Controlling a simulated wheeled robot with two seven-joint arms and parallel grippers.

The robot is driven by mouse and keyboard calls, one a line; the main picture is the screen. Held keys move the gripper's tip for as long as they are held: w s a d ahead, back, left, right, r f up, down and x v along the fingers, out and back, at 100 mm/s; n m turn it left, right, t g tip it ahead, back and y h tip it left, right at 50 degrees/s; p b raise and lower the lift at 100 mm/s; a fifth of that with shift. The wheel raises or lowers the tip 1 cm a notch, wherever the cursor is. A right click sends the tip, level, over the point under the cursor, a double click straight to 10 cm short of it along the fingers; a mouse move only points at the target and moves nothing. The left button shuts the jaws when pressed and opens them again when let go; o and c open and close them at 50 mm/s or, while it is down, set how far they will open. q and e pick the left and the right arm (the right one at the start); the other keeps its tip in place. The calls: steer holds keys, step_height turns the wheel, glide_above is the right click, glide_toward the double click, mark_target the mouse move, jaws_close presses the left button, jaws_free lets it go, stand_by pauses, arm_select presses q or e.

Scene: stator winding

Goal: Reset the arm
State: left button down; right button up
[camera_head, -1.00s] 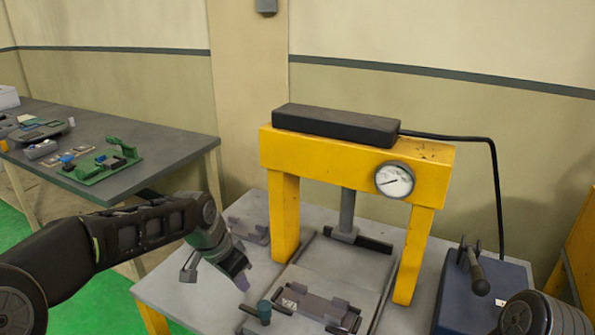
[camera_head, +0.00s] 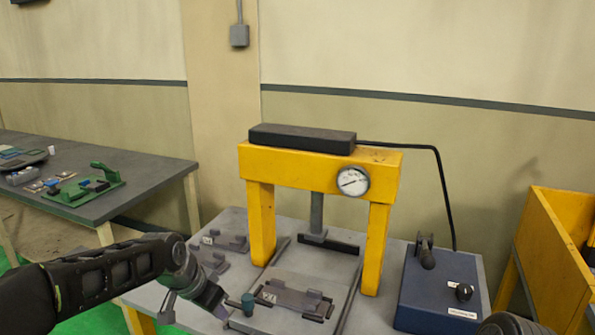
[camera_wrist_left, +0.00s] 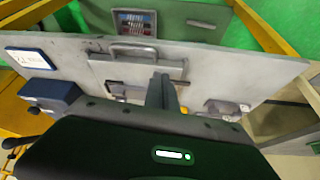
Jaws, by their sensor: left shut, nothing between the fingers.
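My left arm comes in from the left in the head view. Its dark grey gripper (camera_head: 208,298) is over the front left part of the grey press table (camera_head: 228,222). It holds nothing. In the left wrist view its fingers (camera_wrist_left: 163,92) are together above the grey surface. The yellow press (camera_head: 320,172) with a round gauge stands on the table, to the right of the gripper. A grey fixture plate (camera_head: 295,298) lies under the press front. My right gripper does not show; only a rounded dark part of mine is at the bottom right edge.
A blue control box (camera_head: 437,290) with a lever stands right of the press. A yellow bin (camera_head: 553,250) is at the far right. A side table (camera_head: 140,170) with a green fixture (camera_head: 85,188) is at the left. Grey brackets (camera_head: 220,242) lie left of the press.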

arm_select(q)
steer(key=s+d+f+n+h, duration=0.1)
steer(key=s+d+f+n, duration=0.25)
steer(key=f, duration=0.75)
steer(key=s+d+f+n+h, duration=0.15)
steer(key=s+d+f, duration=0.35)
steer(key=f, duration=0.6)
steer(key=s+f+n+g, duration=0.1)
steer(key=s+f, duration=0.5)
steer(key=s, duration=0.5)
steer(key=s+d+f+n+g, duration=0.1)
steer(key=s+f+n+g, duration=0.1)
steer(key=s+f, duration=0.5)
steer(key=s+y, duration=0.1)
steer(key=s, duration=0.3)
steer(key=shift+s+d+f+g, duration=0.2)
steer(key=shift+s+d+g, duration=0.05)
steer(key=shift+d+g, duration=0.05)
